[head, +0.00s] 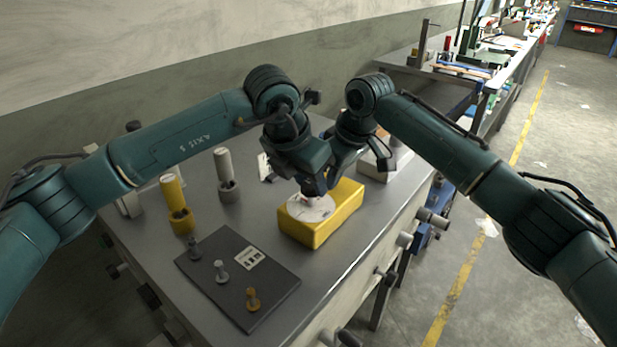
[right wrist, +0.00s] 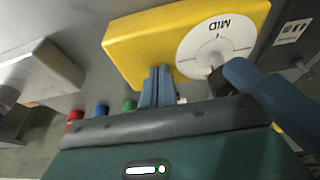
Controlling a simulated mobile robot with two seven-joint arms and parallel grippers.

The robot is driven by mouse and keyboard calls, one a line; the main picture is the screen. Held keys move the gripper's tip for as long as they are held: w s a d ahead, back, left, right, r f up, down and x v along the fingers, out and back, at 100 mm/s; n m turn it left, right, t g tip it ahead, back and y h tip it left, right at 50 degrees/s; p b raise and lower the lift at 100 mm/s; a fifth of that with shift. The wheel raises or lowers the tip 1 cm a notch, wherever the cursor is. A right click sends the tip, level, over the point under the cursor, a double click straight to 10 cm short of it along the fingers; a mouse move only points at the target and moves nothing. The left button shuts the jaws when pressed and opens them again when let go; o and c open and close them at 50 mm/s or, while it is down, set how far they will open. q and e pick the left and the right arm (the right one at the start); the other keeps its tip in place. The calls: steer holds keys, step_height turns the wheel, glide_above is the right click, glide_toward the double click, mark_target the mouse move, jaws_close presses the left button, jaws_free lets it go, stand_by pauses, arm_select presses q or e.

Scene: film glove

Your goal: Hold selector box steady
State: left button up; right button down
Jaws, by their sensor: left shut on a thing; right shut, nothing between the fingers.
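The yellow selector box (head: 338,212) stands on the grey table, with a white round dial (head: 312,209) on its top. In the right wrist view the box (right wrist: 150,32) fills the upper middle, and the dial (right wrist: 203,48) reads MID. My left gripper (head: 308,190) comes down over the dial; in the right wrist view it (right wrist: 228,76) is shut on a dark knob with a red mark at the dial. My right gripper (right wrist: 160,72) is shut and empty, its fingertips close against the box's side; whether they touch I cannot tell. In the head view the arms hide its fingers.
A dark mat (head: 225,277) with several small pegs and a card lies at the near left. A yellow post (head: 173,192) and a grey post (head: 224,167) stand at the left. A pale block (head: 376,168) stands behind the box. Knobs line the table's right edge.

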arm_select(q)
steer(key=shift+s+d+n, duration=0.1)
steer(key=shift+s+n, duration=0.1)
steer(key=shift+n, duration=0.1)
arm_select(e)
steer(key=shift+d+f, duration=0.25)
steer(key=shift+f, duration=0.2)
arm_select(q)
steer(key=o, duration=1)
steer(key=shift+w, duration=0.1)
steer(key=shift+c, duration=0.2)
steer(key=shift+r, duration=0.1)
steer(key=v, duration=1.2)
arm_select(e)
steer(key=shift+a, duration=0.1)
steer(key=shift+r, duration=0.15)
step_height(320, 180, up, 2)
steer(key=shift+a+r, duration=0.1)
steer(key=shift+r, duration=1.55)
